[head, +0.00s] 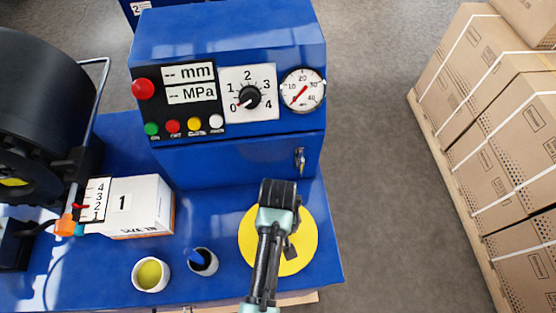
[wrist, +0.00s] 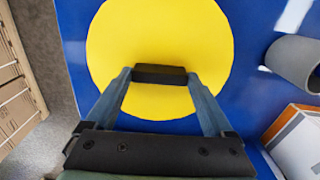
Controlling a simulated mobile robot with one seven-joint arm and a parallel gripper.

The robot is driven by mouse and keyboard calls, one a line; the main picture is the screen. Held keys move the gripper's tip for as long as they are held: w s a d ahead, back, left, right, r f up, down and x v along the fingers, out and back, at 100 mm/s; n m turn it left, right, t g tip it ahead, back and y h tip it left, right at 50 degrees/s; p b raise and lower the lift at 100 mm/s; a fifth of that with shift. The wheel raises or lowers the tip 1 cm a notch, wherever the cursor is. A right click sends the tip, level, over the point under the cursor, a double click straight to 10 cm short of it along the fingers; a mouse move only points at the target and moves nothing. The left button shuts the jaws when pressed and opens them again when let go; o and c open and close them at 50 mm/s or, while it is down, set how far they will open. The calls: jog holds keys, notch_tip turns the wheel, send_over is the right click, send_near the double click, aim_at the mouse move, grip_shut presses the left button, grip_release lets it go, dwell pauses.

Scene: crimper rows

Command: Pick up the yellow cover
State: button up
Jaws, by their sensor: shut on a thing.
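The yellow cover (head: 305,243) is a flat round disc at the front right of the blue bench, partly hidden by my arm in the head view. In the wrist view the yellow cover (wrist: 205,40) fills the middle, with a black bar-shaped handle (wrist: 160,70) on it. My gripper (wrist: 160,76) is over the disc, its two fingers at the two ends of the handle, shut on it. The disc looks flat at bench level; I cannot tell whether it touches the bench. The fingertips are not clear in the head view.
The blue machine (head: 228,75) with dials stands behind. Left of the cover are a grey cup (head: 207,268) with a blue item, a white cup (head: 150,286) with yellow contents, and a white box (head: 145,203). Stacked cartons (head: 505,120) stand right, beyond open floor.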

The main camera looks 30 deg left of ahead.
grip_shut()
jog(key=shift+r, duration=0.1)
